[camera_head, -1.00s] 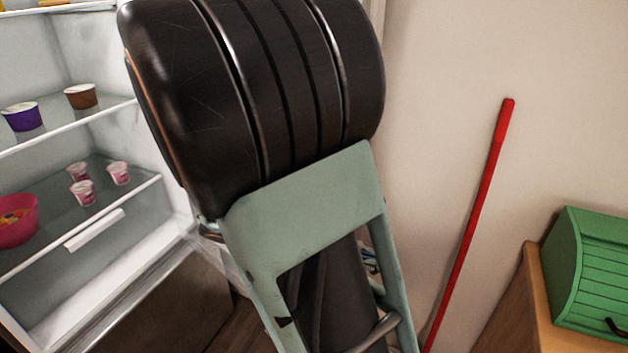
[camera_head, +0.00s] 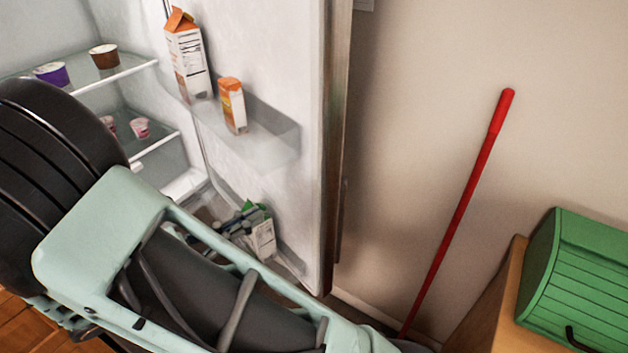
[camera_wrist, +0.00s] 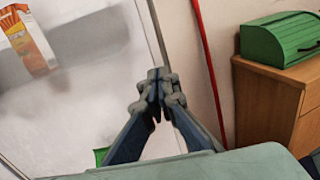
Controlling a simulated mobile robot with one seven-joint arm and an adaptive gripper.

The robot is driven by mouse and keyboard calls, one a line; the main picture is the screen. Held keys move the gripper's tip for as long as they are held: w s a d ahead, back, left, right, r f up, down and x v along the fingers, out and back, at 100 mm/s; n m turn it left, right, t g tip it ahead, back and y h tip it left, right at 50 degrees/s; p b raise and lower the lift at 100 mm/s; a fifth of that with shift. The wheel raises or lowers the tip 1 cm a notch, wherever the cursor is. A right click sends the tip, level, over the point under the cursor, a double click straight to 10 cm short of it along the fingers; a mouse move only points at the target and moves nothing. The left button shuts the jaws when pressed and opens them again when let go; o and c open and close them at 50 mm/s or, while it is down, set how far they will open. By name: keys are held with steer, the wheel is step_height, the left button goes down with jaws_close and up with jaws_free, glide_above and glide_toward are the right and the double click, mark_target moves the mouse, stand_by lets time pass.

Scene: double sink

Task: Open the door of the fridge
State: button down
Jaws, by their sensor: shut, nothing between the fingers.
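The fridge (camera_head: 168,188) stands at the left of the head view with its shelves exposed. Its door (camera_head: 270,50) is swung wide open, its inner side facing me and its outer edge near the wall. The door's shelves hold an orange and white carton (camera_head: 187,55) and a smaller orange carton (camera_head: 232,105). In the wrist view the door's inner face (camera_wrist: 85,95) fills the left. My gripper (camera_wrist: 158,75) is shut and empty, its tips in front of the door's edge; I cannot tell whether they touch it. In the head view my arm hides the gripper.
A red pole (camera_head: 460,210) leans against the wall right of the door. A green bread box (camera_head: 575,285) sits on a wooden cabinet (camera_head: 495,300) at the right. Small cups (camera_head: 104,56) stand on the fridge shelves. Bare wall lies between door and pole.

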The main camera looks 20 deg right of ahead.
mark_target(321, 179)
steer(key=p+x, duration=0.1)
steer(key=x, duration=1.2)
steer(key=shift+w+d+f+p, duration=0.1)
steer(key=shift+w+d+p, duration=0.1)
steer(key=shift+d+p, duration=0.15)
steer(key=x, duration=1.7)
steer(key=shift+w+b, duration=0.3)
steer(key=shift+w, duration=0.15)
steer(key=shift+f, duration=0.1)
